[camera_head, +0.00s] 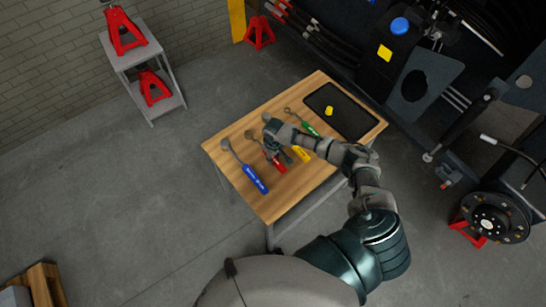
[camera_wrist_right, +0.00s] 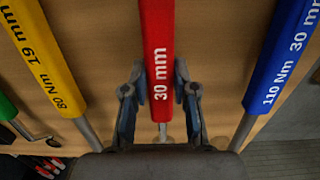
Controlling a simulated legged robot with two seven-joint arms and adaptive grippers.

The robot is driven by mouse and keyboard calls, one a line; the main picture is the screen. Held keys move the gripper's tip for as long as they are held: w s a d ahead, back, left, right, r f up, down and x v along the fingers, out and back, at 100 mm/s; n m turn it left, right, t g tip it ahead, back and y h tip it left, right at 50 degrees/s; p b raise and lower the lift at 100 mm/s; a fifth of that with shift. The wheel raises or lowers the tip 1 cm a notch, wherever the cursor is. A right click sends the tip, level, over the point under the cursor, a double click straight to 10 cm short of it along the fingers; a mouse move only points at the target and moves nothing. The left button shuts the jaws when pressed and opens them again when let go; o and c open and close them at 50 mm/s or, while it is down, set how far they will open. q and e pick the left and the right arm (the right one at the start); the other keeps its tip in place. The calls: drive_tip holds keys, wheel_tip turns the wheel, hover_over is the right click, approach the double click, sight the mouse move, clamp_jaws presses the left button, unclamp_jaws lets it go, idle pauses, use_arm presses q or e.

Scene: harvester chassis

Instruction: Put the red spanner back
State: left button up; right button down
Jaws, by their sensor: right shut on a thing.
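The red spanner (camera_head: 274,162) is at the wooden table, between the blue spanner (camera_head: 246,172) and the yellow spanner (camera_head: 299,153). My right gripper (camera_head: 281,150) is over it and partly hides it. In the wrist view, the red handle (camera_wrist_right: 158,45) marked "30 mm" runs between the two fingers of the right gripper (camera_wrist_right: 160,88), which is shut on it. I cannot tell whether the spanner rests on the wood or is slightly raised. The green spanner (camera_head: 304,123) lies farther right. My left gripper is not in view.
The dark harvester chassis (camera_head: 420,70) stands behind, at the right. A grey shelf (camera_head: 135,55) with red jack stands is at the left.

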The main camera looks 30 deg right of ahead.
drive_tip(key=shift+d+f, duration=0.1)
drive_tip(key=shift+f, duration=0.05)
drive_tip(key=c, duration=0.8)
unclamp_jaws()
drive_tip(key=shift+a, duration=0.2)
wheel_tip(320, 180, up, 12)
drive_tip(key=shift+r, duration=0.1)
